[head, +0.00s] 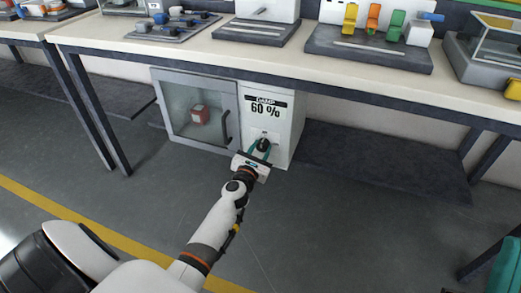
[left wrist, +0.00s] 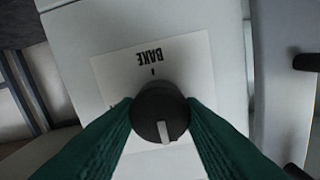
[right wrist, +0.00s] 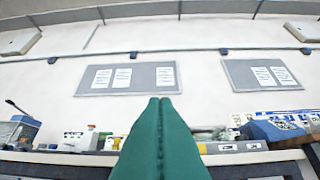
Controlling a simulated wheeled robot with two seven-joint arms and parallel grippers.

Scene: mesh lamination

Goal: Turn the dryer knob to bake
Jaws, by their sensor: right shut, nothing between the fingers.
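The dryer (head: 292,110) stands under the table, its front panel showing a "60 %" readout. Its black round knob (head: 264,145) is low on that panel; in the left wrist view the knob (left wrist: 160,108) has a white pointer mark aimed down, away from the upside-down BAKE label (left wrist: 151,54) and its tick above. My left gripper (head: 260,153) has its green fingers on both sides of the knob, apparently touching it. My right gripper (right wrist: 160,100) is shut and empty, facing the wall; it is outside the head view.
The dryer's glass door (head: 188,100) is shut, with a dark handle (head: 226,127) beside the panel and a red item (head: 199,114) inside. The table (head: 225,48) overhangs the dryer and carries several fixtures. Dark lower shelves lie on both sides. The floor in front is clear.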

